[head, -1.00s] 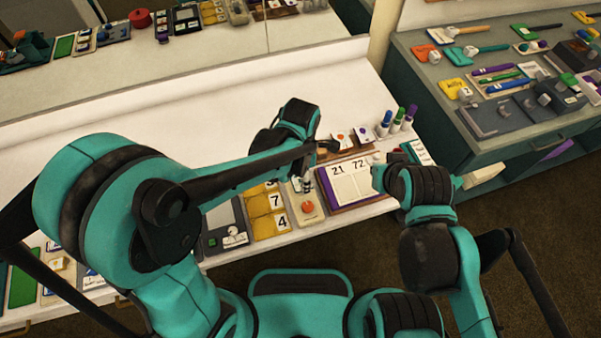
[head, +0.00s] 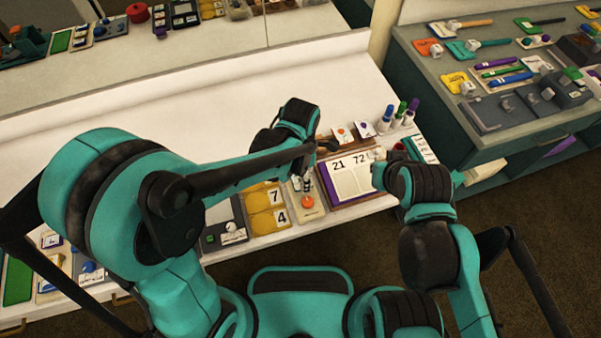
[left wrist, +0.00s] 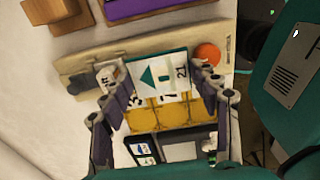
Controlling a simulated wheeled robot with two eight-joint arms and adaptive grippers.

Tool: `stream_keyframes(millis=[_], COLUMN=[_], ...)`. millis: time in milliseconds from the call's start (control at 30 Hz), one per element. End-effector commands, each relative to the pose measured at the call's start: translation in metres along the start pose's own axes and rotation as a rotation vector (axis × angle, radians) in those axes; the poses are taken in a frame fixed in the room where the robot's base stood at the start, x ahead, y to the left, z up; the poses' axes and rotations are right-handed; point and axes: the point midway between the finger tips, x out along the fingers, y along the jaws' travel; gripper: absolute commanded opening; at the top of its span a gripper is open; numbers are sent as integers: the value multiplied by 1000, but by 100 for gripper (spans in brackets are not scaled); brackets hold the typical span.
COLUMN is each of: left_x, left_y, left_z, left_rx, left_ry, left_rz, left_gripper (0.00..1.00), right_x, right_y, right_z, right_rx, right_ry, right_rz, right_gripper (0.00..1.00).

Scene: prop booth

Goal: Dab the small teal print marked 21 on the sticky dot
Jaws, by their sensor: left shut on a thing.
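In the left wrist view, my left gripper (left wrist: 165,82) is shut on a small white print (left wrist: 160,74) with a teal edge, a teal arrow and the mark 21. The print is between the two fingers, over the beige board and yellow cards. The round orange dot (left wrist: 207,55) is on the beige board just right of the print; their height difference is unclear. In the head view, the dot (head: 307,201) is at the board's near end, and my left arm hides most of the gripper and print. My right arm reaches in beside the purple-edged pad, but its fingers cannot be made out.
Yellow cards (head: 262,220) marked 7 and 4 lie left of the beige board (head: 312,214). The purple-edged pad (head: 350,182) marked 21 and 72 lies right of it. Several markers (head: 402,112) stand behind. The white counter is clear farther back.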

Motion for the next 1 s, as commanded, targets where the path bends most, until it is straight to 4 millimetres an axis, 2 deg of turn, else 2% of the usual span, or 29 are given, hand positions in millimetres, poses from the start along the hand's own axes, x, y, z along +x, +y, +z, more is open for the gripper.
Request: stream_keyframes(millis=[1000], left_x=[10], left_y=[0], left_z=[0], left_rx=[0], left_ry=[0], left_rz=[0], left_gripper=[48], right_x=[7], right_y=[0], right_z=[5], right_rx=[0], right_ry=[0], right_rz=[0], right_gripper=[0])
